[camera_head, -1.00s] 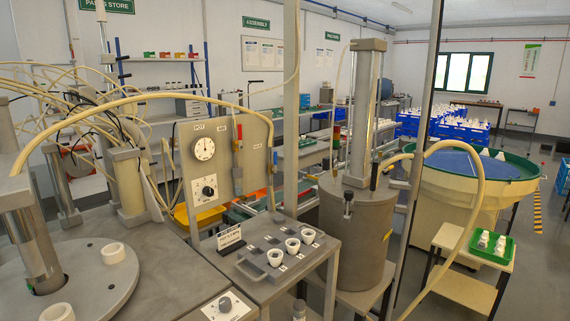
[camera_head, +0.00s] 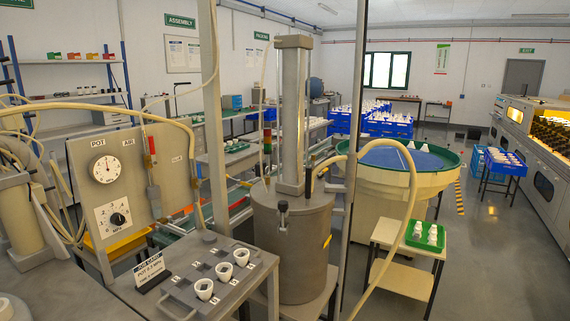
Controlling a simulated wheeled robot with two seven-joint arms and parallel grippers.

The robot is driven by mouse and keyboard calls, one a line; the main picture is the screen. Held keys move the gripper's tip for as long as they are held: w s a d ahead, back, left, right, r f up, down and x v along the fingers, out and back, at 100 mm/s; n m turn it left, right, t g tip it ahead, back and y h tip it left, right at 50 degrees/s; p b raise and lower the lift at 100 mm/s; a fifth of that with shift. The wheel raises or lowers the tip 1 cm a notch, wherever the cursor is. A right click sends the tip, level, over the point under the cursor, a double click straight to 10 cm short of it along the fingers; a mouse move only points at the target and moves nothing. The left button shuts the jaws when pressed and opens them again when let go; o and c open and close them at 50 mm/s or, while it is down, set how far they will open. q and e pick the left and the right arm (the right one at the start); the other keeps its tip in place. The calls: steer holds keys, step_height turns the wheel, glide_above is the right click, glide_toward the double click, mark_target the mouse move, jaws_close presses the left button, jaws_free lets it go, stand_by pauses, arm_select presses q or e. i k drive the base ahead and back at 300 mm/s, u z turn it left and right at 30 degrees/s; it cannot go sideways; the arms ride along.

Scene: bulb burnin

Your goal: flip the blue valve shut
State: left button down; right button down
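I cannot clearly pick out a blue valve handle. A grey upright panel (camera_head: 127,180) at the left carries a POT pressure gauge (camera_head: 105,169) and a black knob (camera_head: 117,219) on a white dial plate. A thin tube with a small red part (camera_head: 151,145) runs down the panel's face. Neither of my grippers is in view.
A cream hose (camera_head: 410,205) arches beside the pot. A cream bowl with a green rim (camera_head: 455,160) and a small stand (camera_head: 395,233) are at right. Floor at lower right is clear.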

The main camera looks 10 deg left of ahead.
mark_target(198, 165)
steer(key=z, duration=0.5)
steer(key=i, duration=0.75)
steer(key=u, duration=0.4)
steer(key=i, duration=0.7)
steer(key=u, duration=0.8)
